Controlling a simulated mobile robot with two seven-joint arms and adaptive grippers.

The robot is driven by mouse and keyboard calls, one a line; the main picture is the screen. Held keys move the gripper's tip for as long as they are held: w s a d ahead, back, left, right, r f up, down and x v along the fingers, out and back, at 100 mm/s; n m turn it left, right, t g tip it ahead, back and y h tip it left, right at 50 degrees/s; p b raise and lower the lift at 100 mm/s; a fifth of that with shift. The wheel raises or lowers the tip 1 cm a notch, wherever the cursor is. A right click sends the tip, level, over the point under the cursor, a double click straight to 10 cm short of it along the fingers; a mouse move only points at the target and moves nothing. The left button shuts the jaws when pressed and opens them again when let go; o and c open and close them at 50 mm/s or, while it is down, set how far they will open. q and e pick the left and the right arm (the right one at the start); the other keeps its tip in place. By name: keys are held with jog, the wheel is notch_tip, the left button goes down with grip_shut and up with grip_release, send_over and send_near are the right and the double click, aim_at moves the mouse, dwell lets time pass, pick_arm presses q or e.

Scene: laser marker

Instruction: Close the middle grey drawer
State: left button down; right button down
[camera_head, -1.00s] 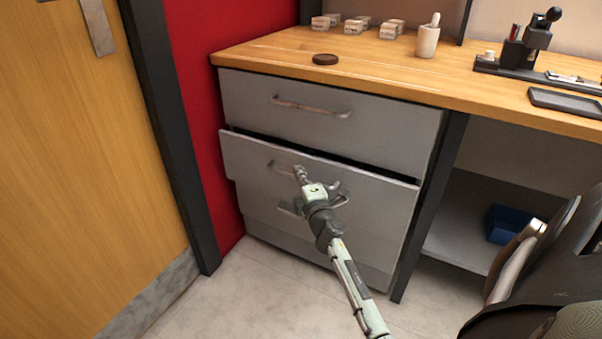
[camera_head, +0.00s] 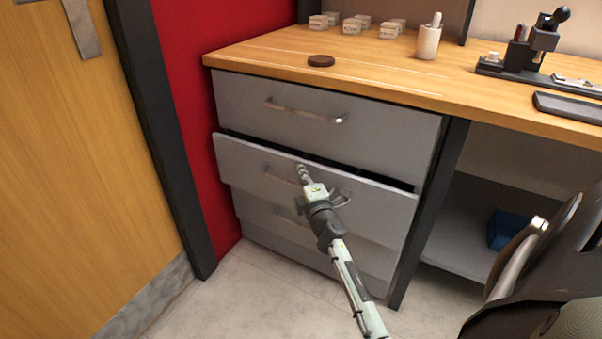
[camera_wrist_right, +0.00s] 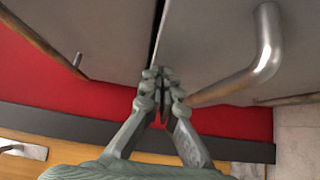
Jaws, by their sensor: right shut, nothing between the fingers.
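The middle grey drawer (camera_head: 365,210) stands partly open in the head view. Its front sits forward of the cabinet, with a dark gap along its top edge. Its metal handle (camera_head: 278,176) is partly behind my right gripper (camera_head: 301,168), which is shut and empty in front of the drawer. In the wrist view the shut fingertips (camera_wrist_right: 161,76) are by the gap beside the middle drawer's handle (camera_wrist_right: 262,60). Contact with the drawer cannot be told. My left gripper is not in view.
The top drawer (camera_head: 375,130) is shut below the wooden counter (camera_head: 390,75). A lower drawer (camera_head: 300,240) is under the middle one. A dark post (camera_head: 430,210) stands right of the drawers. A wooden door (camera_head: 70,180) is at the left, with tiled floor in front.

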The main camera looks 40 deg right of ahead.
aim_at(313, 168)
jog(key=d, duration=0.1)
jog(key=w+d, duration=0.1)
jog(key=d, duration=0.2)
jog(key=shift+w+d, duration=0.15)
jog(key=shift+w, duration=0.25)
jog(key=shift+d+r, duration=0.1)
jog(key=shift+d, duration=0.05)
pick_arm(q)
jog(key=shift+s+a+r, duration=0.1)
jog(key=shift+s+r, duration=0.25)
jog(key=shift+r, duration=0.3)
pick_arm(e)
jog(key=shift+d, duration=0.1)
jog(key=shift+r, duration=0.1)
